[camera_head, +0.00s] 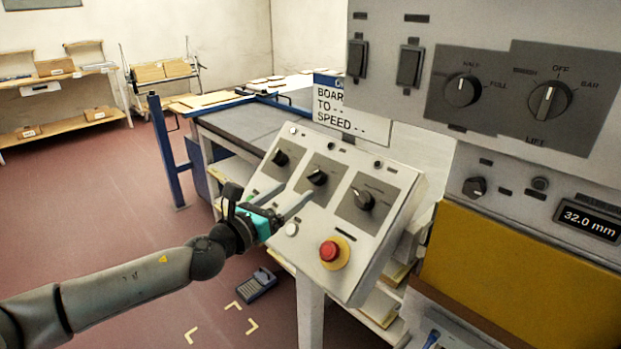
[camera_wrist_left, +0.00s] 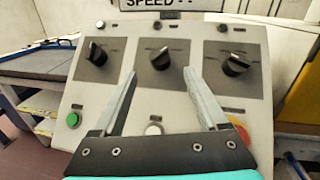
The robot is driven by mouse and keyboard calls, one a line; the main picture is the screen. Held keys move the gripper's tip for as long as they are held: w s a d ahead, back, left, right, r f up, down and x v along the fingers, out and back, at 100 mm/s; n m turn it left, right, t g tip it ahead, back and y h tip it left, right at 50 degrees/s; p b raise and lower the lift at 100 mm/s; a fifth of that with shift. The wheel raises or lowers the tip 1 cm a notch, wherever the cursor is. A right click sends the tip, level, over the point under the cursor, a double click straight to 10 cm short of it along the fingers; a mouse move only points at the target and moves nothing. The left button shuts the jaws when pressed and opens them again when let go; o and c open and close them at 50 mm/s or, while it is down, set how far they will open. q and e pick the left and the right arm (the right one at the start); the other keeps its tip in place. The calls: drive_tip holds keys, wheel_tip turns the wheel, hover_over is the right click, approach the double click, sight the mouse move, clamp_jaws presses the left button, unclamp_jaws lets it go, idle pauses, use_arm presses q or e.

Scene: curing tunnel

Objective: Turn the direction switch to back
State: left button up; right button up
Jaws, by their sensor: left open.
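A tilted grey control box (camera_head: 335,232) carries three black rotary switches on dark plates: a left one (camera_head: 280,158), a middle one (camera_head: 317,177) and a right one (camera_head: 364,199). Their lettering is too small to read, so I cannot tell which is the direction switch. My left gripper (camera_head: 293,191) is open and empty in front of the panel. In the left wrist view its fingers (camera_wrist_left: 159,75) point up the panel on either side of the middle switch (camera_wrist_left: 160,58), with the tips below it. Contact is not visible. My right gripper is not in view.
A red mushroom button (camera_head: 330,251) on a yellow base sits low on the box. A green button (camera_wrist_left: 73,119) and a white button (camera_wrist_left: 153,130) are nearby. A large grey panel with knobs (camera_head: 463,90) and a yellow cover (camera_head: 500,270) stand at right. The floor at left is free.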

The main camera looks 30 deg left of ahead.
sight(314, 178)
use_arm(q)
drive_tip(key=shift+w+d+p, duration=0.1)
drive_tip(key=shift+w+d, duration=0.1)
drive_tip(key=shift+w, duration=1.05)
drive_tip(key=shift+w+d+p, duration=0.1)
drive_tip(key=shift+w+d, duration=0.05)
drive_tip(key=shift+w, duration=1.05)
drive_tip(key=shift+w+d+p, duration=0.1)
drive_tip(key=shift+w+d, duration=0.1)
drive_tip(key=shift+w, duration=1.05)
drive_tip(key=shift+c, duration=0.4)
clamp_jaws()
